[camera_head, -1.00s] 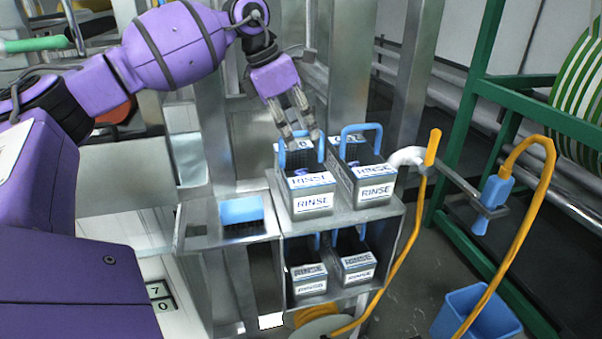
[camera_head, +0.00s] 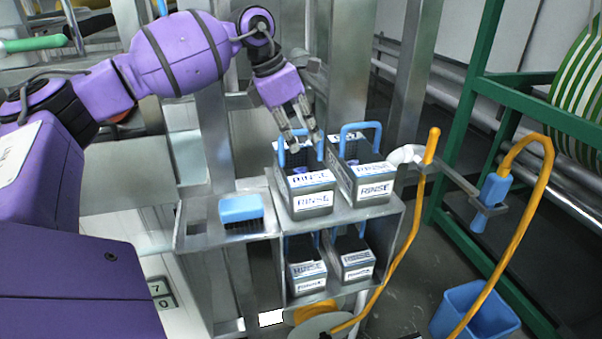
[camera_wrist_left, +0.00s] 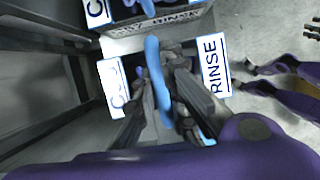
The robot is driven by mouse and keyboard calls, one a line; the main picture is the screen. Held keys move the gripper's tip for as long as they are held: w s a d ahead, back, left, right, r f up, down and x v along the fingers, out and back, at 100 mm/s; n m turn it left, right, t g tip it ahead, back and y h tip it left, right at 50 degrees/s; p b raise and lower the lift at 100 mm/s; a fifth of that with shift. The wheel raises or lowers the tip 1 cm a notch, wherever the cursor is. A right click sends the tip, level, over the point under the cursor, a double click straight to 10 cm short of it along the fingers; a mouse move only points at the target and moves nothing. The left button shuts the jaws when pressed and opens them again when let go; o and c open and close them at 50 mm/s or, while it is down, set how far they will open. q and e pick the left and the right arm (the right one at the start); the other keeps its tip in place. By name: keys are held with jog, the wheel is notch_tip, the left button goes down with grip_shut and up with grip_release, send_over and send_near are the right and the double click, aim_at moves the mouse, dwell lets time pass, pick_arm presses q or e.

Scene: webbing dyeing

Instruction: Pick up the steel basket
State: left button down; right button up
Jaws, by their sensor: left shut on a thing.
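The steel basket (camera_head: 312,199) is a grey box with a blue handle and white RINSE labels. It stands at the left of the upper shelf. My left gripper (camera_head: 302,146) is above it, fingers pointing down, shut on the blue handle. In the left wrist view the handle (camera_wrist_left: 153,66) runs between the gripper's dark fingers (camera_wrist_left: 165,98). The fingers hide part of the handle and the basket's interior.
A similar basket (camera_head: 372,188) stands close on the right. Two more (camera_head: 307,275) (camera_head: 357,263) sit on the lower shelf. A blue-topped brush (camera_head: 240,209) lies on the left side tray. A yellow hose (camera_head: 412,240) passes the shelf's right side.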

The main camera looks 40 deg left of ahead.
pick_arm(q)
jog(key=shift+r, duration=0.15)
pick_arm(e)
jog(key=shift+w+r, duration=0.15)
jog(key=shift+w, duration=0.1)
pick_arm(q)
jog(key=shift+w+r, duration=0.1)
jog(key=shift+r, duration=0.05)
notch_tip(320, 180, up, 2)
jog(key=s+r+b, duration=0.2)
jog(key=s+r, duration=0.8)
jog(key=s, duration=0.4)
jog(key=shift+a+r+b, duration=0.25)
jog(key=shift+a+b, duration=0.1)
jog(key=shift+a, duration=0.05)
pick_arm(e)
jog(key=f, duration=0.1)
jog(key=s+f, duration=0.1)
jog(key=f, duration=0.1)
pick_arm(q)
jog(key=shift+s+f, duration=0.1)
pick_arm(e)
jog(key=shift+s, duration=0.2)
